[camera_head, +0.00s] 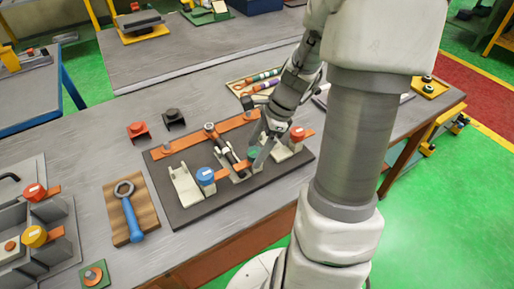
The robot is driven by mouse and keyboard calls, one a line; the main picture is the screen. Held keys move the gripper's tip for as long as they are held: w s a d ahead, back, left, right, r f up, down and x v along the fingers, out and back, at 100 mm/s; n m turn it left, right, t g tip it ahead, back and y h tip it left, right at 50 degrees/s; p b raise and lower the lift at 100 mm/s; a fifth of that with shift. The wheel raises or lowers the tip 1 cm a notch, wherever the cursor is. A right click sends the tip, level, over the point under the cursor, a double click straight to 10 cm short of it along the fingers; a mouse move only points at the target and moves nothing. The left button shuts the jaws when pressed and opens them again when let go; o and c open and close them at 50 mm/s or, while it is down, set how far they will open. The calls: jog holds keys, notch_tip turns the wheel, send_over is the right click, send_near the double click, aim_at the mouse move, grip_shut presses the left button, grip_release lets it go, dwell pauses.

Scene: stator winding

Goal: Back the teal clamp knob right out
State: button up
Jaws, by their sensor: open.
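The teal clamp knob (254,152) shows only as a small teal patch on the fixture at the right of the dark board (190,214). My gripper (260,152) points down at it, with its open fingers around or just in front of the knob. I cannot tell whether the fingers touch it. The fingers and the wrist hide part of the knob and of the clamp below it. A dark rod with pale bands (229,153) lies tilted in the fixture just left of my gripper.
A blue knob (205,176), a white bracket (184,186) and an orange-red knob (297,133) stand on the board. An orange bar (188,142) runs along its back. A blue-handled ring spanner (131,215) lies on a wooden block at left.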

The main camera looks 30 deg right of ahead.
grip_shut()
dwell(0.4)
